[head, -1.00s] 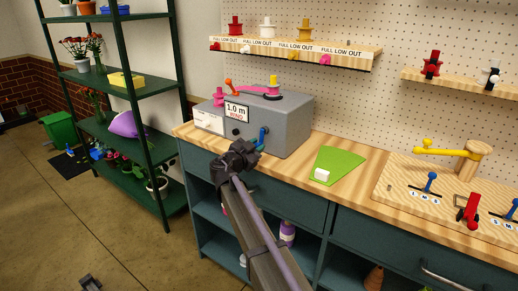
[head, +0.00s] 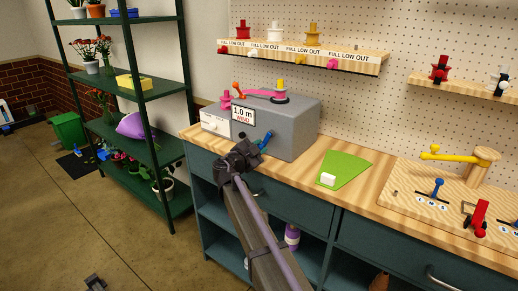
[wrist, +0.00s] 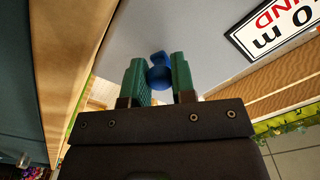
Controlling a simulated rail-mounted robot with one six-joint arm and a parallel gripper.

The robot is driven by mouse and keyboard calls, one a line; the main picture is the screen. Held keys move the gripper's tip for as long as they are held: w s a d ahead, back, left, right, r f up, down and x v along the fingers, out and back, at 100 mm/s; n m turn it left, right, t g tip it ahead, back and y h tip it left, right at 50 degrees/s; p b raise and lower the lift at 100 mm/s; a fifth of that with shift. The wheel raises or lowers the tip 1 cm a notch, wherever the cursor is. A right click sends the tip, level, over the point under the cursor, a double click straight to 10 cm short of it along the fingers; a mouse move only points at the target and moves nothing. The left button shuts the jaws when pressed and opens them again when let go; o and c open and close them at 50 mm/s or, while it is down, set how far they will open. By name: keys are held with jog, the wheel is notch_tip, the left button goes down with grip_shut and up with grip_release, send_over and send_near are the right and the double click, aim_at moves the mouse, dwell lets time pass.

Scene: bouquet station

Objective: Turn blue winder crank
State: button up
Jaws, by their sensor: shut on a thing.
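The winder is a grey box (head: 291,128) on the wooden bench, with a "1.0 m WIND" label on its face. Its blue crank (head: 266,138) is on the front side and leans up to the right. My gripper (head: 256,149) is at the front of the box, at the crank's lower end. The rest of the crank is hidden there.
A green mat (head: 345,168) with a white block lies to the right. Farther right is a wooden board (head: 405,197) with levers. A green shelf rack stands left.

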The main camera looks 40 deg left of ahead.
jog(key=o, duration=0.9)
jog(key=shift+s, duration=0.1)
jog(key=s, duration=1)
jog(key=shift+s+d, duration=0.3)
